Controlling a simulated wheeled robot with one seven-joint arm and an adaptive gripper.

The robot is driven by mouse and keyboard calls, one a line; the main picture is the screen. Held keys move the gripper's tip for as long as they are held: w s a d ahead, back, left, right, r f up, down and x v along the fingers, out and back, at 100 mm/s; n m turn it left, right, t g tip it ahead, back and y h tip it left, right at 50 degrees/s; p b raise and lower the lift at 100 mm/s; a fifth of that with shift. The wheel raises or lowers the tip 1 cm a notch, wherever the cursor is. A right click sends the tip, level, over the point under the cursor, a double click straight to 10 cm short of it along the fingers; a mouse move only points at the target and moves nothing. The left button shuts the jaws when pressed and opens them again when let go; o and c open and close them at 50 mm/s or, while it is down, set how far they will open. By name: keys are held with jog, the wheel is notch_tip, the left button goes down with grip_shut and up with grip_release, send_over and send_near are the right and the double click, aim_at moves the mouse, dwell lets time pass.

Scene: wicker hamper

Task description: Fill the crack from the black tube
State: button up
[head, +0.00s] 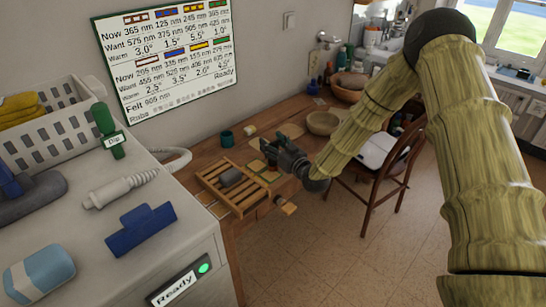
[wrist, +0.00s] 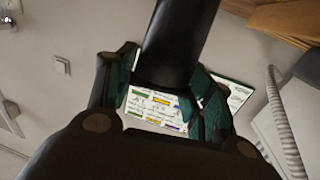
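My gripper (head: 280,147) is at the end of my arm, over the wooden table near a slatted wooden rack (head: 238,208). In the wrist view my gripper (wrist: 168,88) has its two green-padded fingers on either side of the black tube (wrist: 180,38). The fingers appear to press on the tube, which sticks out beyond them toward the top of the picture. In the head view the tube is too small and dark to tell from the fingers. A dark grey cylinder (head: 230,177) lies on the rack. I cannot make out the crack in either view.
A white cabinet (head: 150,265) with a "Ready" label stands at the left. It bears a corded white handpiece (head: 122,190), a blue block (head: 140,230) and a white basket (head: 50,130). Bowls (head: 322,123) stand farther back. A chair (head: 378,178) is at the table's right. The floor in front is clear.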

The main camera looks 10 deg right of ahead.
jog(key=c, duration=0.6)
jog(key=shift+c, duration=0.2)
jog(key=shift+r, duration=0.15)
jog(key=shift+r, duration=0.6)
notch_tip(320, 180, up, 2)
jog(key=shift+r+b, duration=0.1)
jog(key=shift+b, duration=0.25)
jog(key=s+d+r+b, duration=0.1)
jog(key=s+d, duration=0.9)
jog(key=s, duration=0.2)
jog(key=shift+d+r, duration=0.15)
jog(key=shift+d, duration=0.15)
jog(key=o, duration=0.7)
jog(key=c, duration=0.4)
